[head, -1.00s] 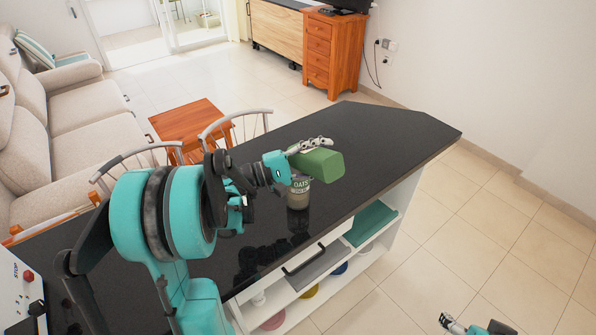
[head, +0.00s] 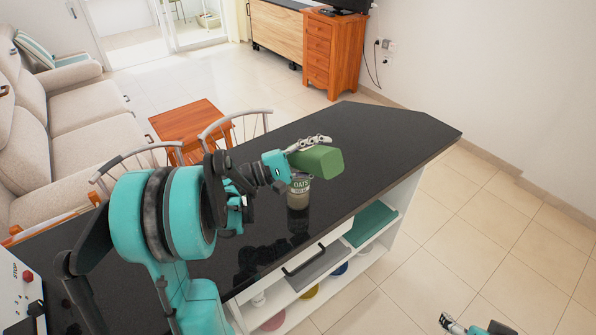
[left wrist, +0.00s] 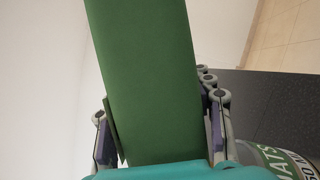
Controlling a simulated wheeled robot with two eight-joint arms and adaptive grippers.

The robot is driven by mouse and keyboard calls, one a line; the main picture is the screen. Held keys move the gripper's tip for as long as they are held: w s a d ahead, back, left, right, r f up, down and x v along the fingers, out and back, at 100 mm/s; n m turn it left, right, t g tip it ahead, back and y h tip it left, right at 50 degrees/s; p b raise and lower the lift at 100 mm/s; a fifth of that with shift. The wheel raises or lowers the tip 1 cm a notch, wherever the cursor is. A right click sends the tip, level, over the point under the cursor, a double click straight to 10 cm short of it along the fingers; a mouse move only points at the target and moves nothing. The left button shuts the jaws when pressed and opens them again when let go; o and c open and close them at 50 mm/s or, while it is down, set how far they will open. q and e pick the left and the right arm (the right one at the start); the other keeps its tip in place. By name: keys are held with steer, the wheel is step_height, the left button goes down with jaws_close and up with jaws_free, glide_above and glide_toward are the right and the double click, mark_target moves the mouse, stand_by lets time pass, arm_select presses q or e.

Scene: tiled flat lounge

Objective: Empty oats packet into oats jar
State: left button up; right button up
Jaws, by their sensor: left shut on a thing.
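My left gripper (head: 296,151) is shut on a green packet (head: 322,160) and holds it tipped on its side above the jar. In the left wrist view the green packet (left wrist: 145,75) sits between the two fingers (left wrist: 160,135). The oats jar (head: 299,190), with a green OATS label, stands upright on the dark counter (head: 370,135). Its top is partly hidden by the packet and gripper. In the left wrist view the jar (left wrist: 285,160) shows at the lower right corner. Whether oats are pouring cannot be seen. My right gripper (head: 447,322) is only partly visible at the bottom edge.
Two chairs (head: 237,121) stand along the counter's far side. Below the counter, open shelves (head: 325,278) hold dishes and a green item (head: 370,223). The counter right of the jar is clear. A white box with a red stop button (head: 28,276) is at lower left.

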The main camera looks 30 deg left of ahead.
arm_select(q)
steer(key=shift+w+a+r+n+t+b, duration=0.1)
steer(key=shift+a+r+n+t+b, duration=0.15)
steer(key=shift+n, duration=0.3)
steer(key=shift+w+a+r+n+t+b, duration=0.15)
steer(key=shift+a+n, duration=0.1)
steer(key=shift+n, duration=0.3)
stand_by(0.7)
